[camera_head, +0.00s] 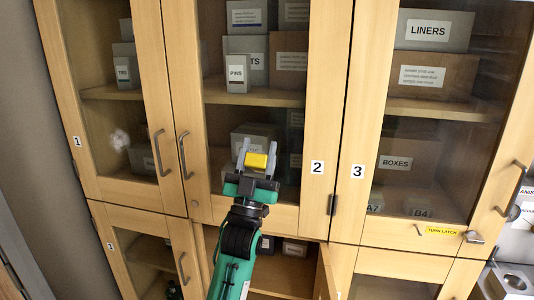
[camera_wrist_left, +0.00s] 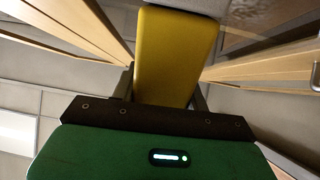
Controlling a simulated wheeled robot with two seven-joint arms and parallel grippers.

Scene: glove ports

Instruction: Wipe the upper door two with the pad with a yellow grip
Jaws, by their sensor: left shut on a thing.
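Upper door two (camera_head: 330,110) is the middle upper door, a pale wood frame around a glass pane, with a "2" label at its lower right and a handle on its left. It looks shut. My left gripper (camera_head: 257,163) is in front of the lower part of its glass, shut on the yellow grip of the pad (camera_head: 256,160). The yellow grip also fills the middle of the left wrist view (camera_wrist_left: 175,55), with a grey edge above it. I cannot tell whether the pad touches the glass. My right gripper is not in view.
Upper door one (camera_head: 158,90) with a whitish smudge (camera_head: 120,139) on its glass is at left; upper door three (camera_head: 368,100) is at right. Below, a lower door (camera_head: 325,275) stands open under door two. A yellow "TURN LATCH" label (camera_head: 442,231) sits beside a latch.

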